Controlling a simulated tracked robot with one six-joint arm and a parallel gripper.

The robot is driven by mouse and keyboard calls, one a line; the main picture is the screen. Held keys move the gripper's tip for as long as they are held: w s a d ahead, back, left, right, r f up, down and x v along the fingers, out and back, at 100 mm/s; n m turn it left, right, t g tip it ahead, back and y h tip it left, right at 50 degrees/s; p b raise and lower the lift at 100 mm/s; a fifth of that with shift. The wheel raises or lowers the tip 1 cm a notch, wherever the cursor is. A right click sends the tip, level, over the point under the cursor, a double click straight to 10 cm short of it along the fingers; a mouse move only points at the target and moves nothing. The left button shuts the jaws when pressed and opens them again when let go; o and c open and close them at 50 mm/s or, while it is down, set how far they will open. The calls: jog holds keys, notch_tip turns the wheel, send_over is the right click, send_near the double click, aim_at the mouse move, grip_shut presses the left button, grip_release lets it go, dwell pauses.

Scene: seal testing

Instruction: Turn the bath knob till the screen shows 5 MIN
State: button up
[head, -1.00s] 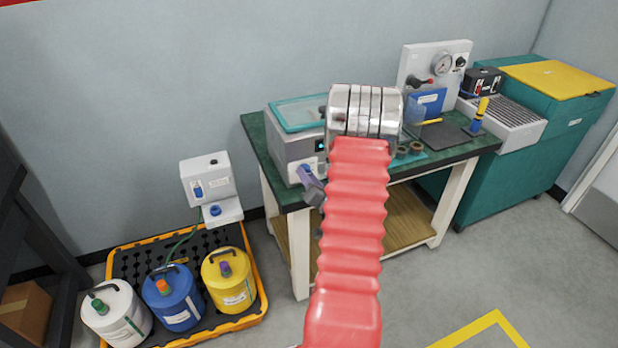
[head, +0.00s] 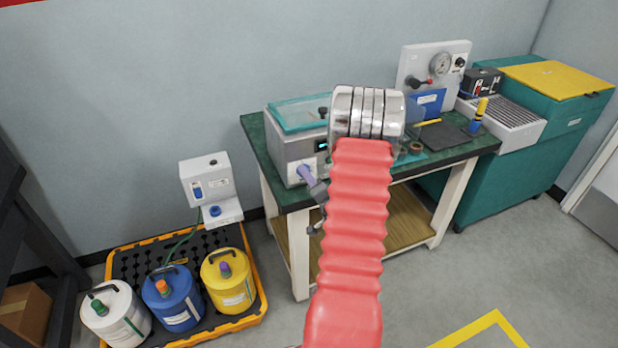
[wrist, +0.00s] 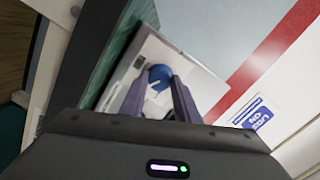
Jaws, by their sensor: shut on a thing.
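The bath (head: 292,150) is a grey box with a teal-rimmed lid on the near left corner of the green bench. Its small dark screen (head: 322,146) shows cyan marks too small to read, partly beside my arm. The blue bath knob (wrist: 159,74) is on a pale front panel in the wrist view. My gripper (wrist: 157,88) has its two purple-grey fingers on either side of the knob, shut on it. In the head view my gripper (head: 307,175) is against the bath's front, and the knob is hidden behind the fingers.
My red arm covers the middle of the bench. A gauge panel (head: 415,62) and a dark mat (head: 440,135) are to its right. Drums on an orange-edged pallet (head: 257,300) stand at lower left. The floor before the bench is clear.

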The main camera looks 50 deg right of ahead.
jog(key=shift+s+d, duration=0.15)
jog(key=shift+d, duration=0.1)
jog(key=o, duration=1.1)
jog(key=shift+a, duration=0.15)
jog(key=shift+c, duration=0.2)
jog(key=f+v, duration=0.1)
jog(key=v, duration=1.2)
jog(key=shift+s+a+r, duration=0.2)
jog(key=shift+a+r, duration=0.1)
jog(key=shift+r, duration=0.15)
